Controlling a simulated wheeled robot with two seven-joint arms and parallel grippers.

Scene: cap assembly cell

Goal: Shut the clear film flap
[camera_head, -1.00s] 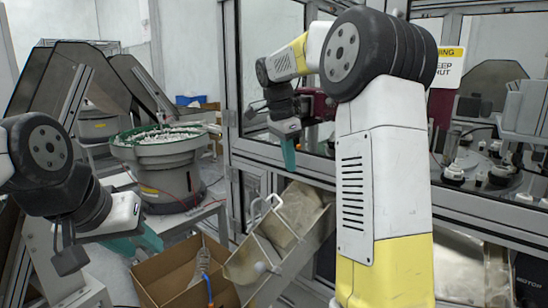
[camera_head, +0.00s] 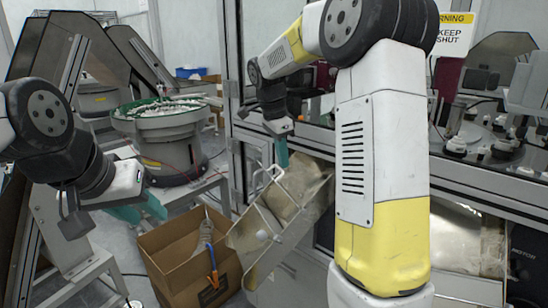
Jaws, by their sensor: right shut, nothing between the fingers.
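The clear film flap (camera_head: 289,193) hangs tilted outward from the lower front of the machine, so it stands open. It has a pale metal frame with a white handle (camera_head: 268,176) and a knob. My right gripper (camera_head: 282,153) has teal fingers pointing down just above the flap's upper edge, close to the handle; contact cannot be made out. It is shut and empty. My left gripper (camera_head: 140,208), also teal-fingered, is at the left, well away from the flap. Its finger gap is not clear. My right arm hides part of the machine's front right of the flap.
An open cardboard box (camera_head: 180,247) with a blue-and-orange tool stands on the floor left of the flap. A feeder bowl (camera_head: 165,122) of small parts is behind. A "keep shut" sign (camera_head: 455,32) marks the machine. Another film-covered panel (camera_head: 458,237) is at the right.

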